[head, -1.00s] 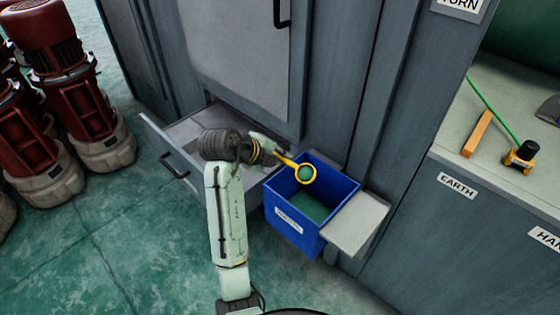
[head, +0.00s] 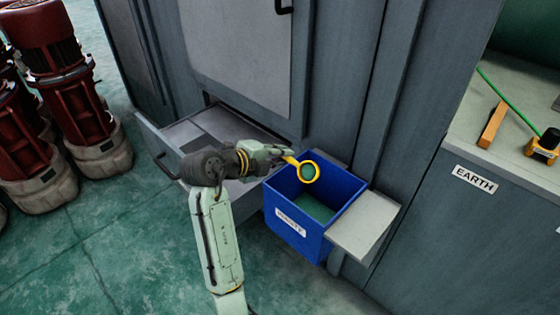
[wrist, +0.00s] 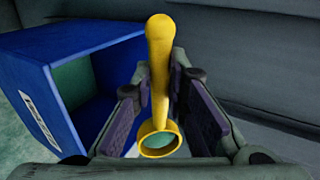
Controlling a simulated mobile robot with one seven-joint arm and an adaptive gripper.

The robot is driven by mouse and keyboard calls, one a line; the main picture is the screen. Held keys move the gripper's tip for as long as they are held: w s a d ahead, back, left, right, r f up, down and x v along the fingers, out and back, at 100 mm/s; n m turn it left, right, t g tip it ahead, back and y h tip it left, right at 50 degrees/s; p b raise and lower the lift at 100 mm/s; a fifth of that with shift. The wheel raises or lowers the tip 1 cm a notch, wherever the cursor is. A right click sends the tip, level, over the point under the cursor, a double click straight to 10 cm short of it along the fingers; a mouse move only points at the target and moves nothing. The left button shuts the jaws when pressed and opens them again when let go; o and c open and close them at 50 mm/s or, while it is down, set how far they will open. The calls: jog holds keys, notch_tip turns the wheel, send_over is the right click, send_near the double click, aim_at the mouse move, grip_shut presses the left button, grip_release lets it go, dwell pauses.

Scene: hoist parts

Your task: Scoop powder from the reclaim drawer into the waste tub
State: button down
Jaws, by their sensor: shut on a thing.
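My gripper (head: 284,155) is shut on the handle of a yellow scoop (head: 309,163). The scoop's round end hangs over the blue waste tub (head: 342,205), above its open top. In the wrist view the yellow scoop (wrist: 159,75) stands between the two finger pads, its ring low in the picture. Green shows inside the ring; I cannot tell whether it is powder. The tub (wrist: 92,40) also shows at the left there. Its inside floor looks green. The reclaim drawer (head: 150,133) stands pulled out to the left, partly hidden behind my arm.
A grey shelf plate (head: 365,226) sticks out right of the tub. The grey cabinet (head: 235,60) rises close behind. Red motors (head: 50,95) stand on the floor at left. A bench (head: 475,150) with a yellow-black tool is at right. Floor at lower left is clear.

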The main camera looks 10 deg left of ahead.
jog(key=shift+s+f+t+h+b, duration=0.1)
jog(key=shift+f+t+h+b, duration=0.9)
jog(key=shift+b, duration=3.3)
jog(key=shift+r+t+b, duration=0.35)
jog(key=shift+t+b, duration=0.15)
jog(key=shift+b, duration=0.5)
jog(key=shift+r, duration=0.1)
